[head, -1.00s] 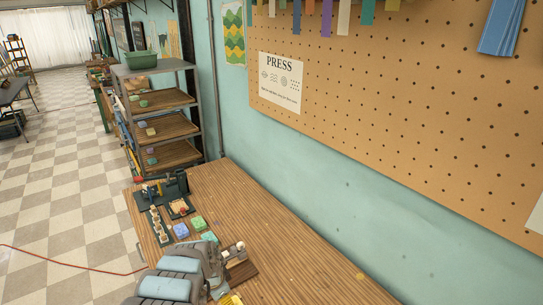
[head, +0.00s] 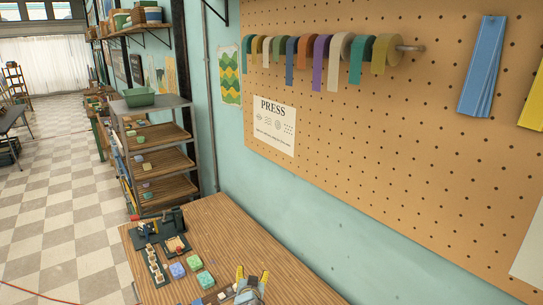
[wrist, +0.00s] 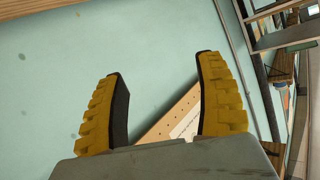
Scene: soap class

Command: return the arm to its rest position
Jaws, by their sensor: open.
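My gripper (head: 253,274) shows at the bottom of the head view, with its two yellow fingers spread apart and nothing between them. It is in front of the wooden workbench (head: 222,232), near the bottom edge of the picture. In the wrist view my gripper (wrist: 160,108) is also open and empty, with two yellow ribbed fingers and dark inner pads. Beyond the fingers are the pale teal wall (wrist: 140,35) and a corner of the pegboard. Most of my arm is outside the head view.
On the bench are a dark press (head: 172,222), a dark strip tray (head: 154,262) with pale pieces, and purple (head: 178,270) and green (head: 194,263) soap blocks. A grey shelf (head: 160,102) stands behind the bench. The pegboard (head: 400,150) covers the right wall. The bench's right part looks clear.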

